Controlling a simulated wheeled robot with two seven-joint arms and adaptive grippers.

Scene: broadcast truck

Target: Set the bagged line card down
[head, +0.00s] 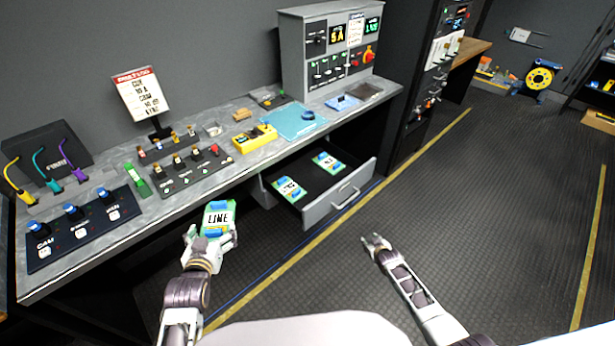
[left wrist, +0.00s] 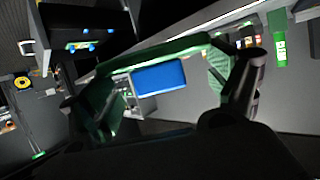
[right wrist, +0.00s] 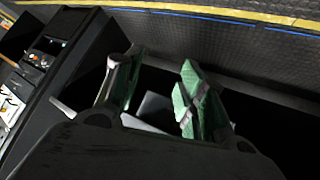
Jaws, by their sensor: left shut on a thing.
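My left gripper (head: 212,238) is shut on the bagged line card (head: 217,220), a green-edged card with a white face reading LINE and blue parts. It is held up in front of the desk's front edge, left of the open drawer. In the left wrist view the card's green edge and a blue block (left wrist: 158,77) show between the fingers. My right gripper (head: 375,243) is open and empty over the floor, right of the drawer. In the right wrist view its green-padded fingers (right wrist: 155,95) stand apart.
The open drawer (head: 322,211) holds two similar cards (head: 289,188) (head: 328,161). On the desk (head: 215,180) are a blue-green mat (head: 290,122), a yellow device (head: 254,139), switch panels (head: 80,226) and a sign (head: 141,93).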

